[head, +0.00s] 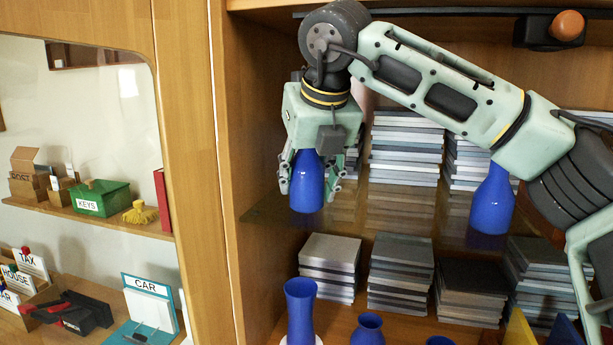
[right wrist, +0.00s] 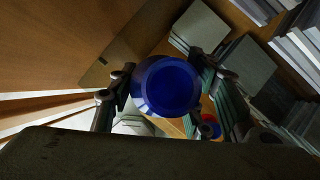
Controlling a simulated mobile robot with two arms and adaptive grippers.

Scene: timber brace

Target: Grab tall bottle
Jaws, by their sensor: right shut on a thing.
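A tall blue bottle (head: 307,186) is in my right gripper (head: 312,182), at the left end of the glass shelf. The gripper comes down from above, with its fingers on both sides of the bottle, and hides the upper part. In the right wrist view, the round blue bottle (right wrist: 166,87) sits between the two fingers of the gripper (right wrist: 165,85). I cannot tell whether its base touches the shelf. A second blue bottle (head: 491,200) stands on the same shelf to the right, partly behind my arm. My left gripper is not in view.
Stacks of grey cases (head: 405,150) fill the back of the glass shelf (head: 400,212). Blue vases (head: 300,308) and more stacks stand below. A wooden upright (head: 190,150) is close on the left; beyond it are a green KEYS box (head: 101,198) and a CAR card holder (head: 150,308).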

